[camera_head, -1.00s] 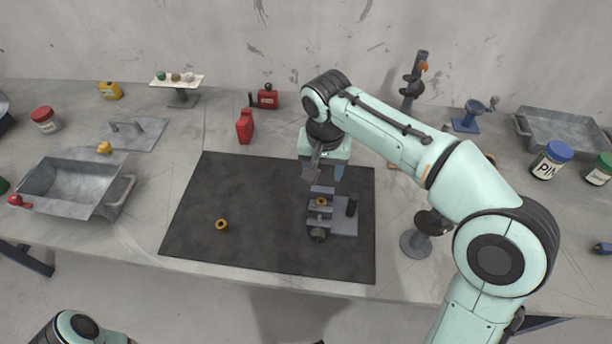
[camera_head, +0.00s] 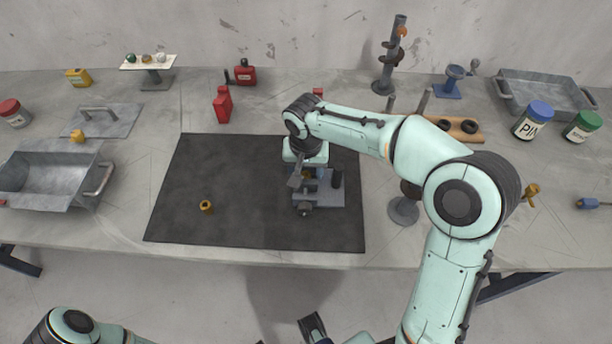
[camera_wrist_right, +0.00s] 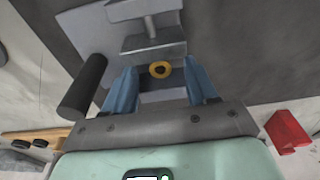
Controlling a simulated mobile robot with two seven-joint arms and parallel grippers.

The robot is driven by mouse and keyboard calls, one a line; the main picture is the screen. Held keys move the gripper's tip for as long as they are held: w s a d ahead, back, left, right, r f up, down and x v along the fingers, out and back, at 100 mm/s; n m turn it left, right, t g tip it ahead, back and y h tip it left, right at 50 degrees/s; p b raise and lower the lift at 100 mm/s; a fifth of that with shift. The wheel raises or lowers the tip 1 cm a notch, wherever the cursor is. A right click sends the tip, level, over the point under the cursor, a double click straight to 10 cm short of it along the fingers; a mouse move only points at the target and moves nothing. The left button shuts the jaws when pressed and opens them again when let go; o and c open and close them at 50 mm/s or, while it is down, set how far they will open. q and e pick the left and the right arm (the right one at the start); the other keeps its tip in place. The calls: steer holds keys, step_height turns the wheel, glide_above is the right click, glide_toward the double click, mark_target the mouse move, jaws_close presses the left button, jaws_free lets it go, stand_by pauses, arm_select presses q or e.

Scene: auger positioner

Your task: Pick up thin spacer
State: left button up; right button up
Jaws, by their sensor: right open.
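A small brass-yellow ring (camera_wrist_right: 160,69) sits at the grey positioner (camera_wrist_right: 150,45) in the right wrist view. In the head view the positioner (camera_head: 322,192) stands on the dark mat, partly hidden by my right wrist. My right gripper (camera_head: 307,176) is over it, pointing down. In the right wrist view its blue fingers (camera_wrist_right: 160,74) are open, one on each side of the ring, with gaps visible. Another brass ring (camera_head: 206,207), looking taller, stands alone on the mat's left. I cannot tell for certain which ring is the thin spacer.
The dark mat (camera_head: 255,220) is otherwise clear. A black cylinder (camera_wrist_right: 83,87) stands beside the positioner, close to one finger. A metal stand (camera_head: 404,208) is right of the mat. Red bottles (camera_head: 222,105) stand behind it, and a metal tray (camera_head: 50,180) is at left.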

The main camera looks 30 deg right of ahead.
steer(key=shift+f, duration=0.6)
jaws_close()
steer(key=shift+w, duration=0.1)
steer(key=shift+r, duration=0.2)
